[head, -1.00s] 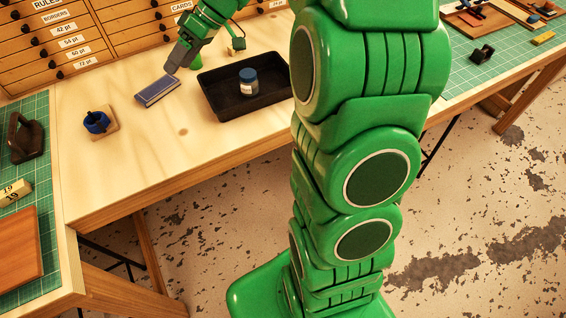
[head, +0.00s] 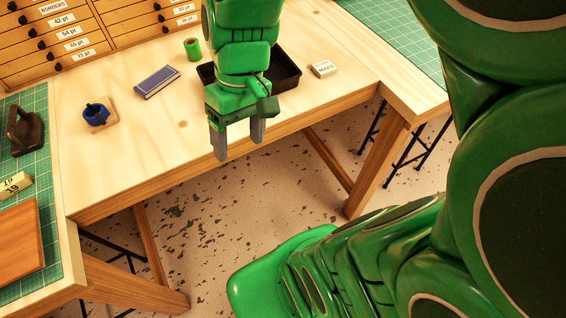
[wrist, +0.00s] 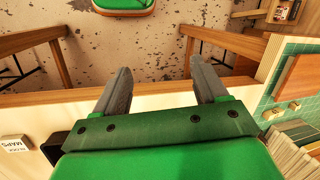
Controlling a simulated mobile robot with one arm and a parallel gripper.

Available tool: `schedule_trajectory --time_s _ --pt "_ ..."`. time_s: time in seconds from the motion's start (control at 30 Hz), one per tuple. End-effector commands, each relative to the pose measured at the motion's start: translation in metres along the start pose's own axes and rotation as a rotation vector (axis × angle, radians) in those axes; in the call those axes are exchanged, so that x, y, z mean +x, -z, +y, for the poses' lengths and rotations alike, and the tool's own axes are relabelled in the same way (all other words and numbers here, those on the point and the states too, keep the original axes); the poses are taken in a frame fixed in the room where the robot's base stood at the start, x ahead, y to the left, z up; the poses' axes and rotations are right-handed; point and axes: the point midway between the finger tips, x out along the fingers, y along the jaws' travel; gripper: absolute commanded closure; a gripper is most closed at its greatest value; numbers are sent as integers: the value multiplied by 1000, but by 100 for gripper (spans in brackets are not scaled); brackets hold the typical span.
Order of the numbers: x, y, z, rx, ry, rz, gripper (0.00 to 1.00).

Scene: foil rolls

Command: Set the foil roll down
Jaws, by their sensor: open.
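The green foil roll (head: 192,49) stands upright on the wooden table (head: 130,140), behind the blue book and just left of the black tray. Nothing is touching it. My gripper (head: 238,143) is open and empty, in front of the roll and the tray, pointing down over the table's front edge. In the wrist view both fingers of my gripper (wrist: 162,75) are spread with nothing between them, and the roll is out of that view.
The black tray (head: 285,70) is partly hidden behind my arm. The blue book (head: 157,82), a blue item on a wooden block (head: 96,114) and a small MAPS box (head: 324,68) lie on the table. Drawers (head: 60,40) stand behind. The table's front left is clear.

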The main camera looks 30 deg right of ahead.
Motion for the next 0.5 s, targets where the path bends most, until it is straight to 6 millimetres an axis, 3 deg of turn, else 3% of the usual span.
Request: schedule_trajectory --time_s 0.1,0.3,0.5 --pt "7 -32 6 76 -70 -12 28" --pt "13 -72 20 194 -172 -10 28" --pt "17 -88 26 245 -213 -6 28"
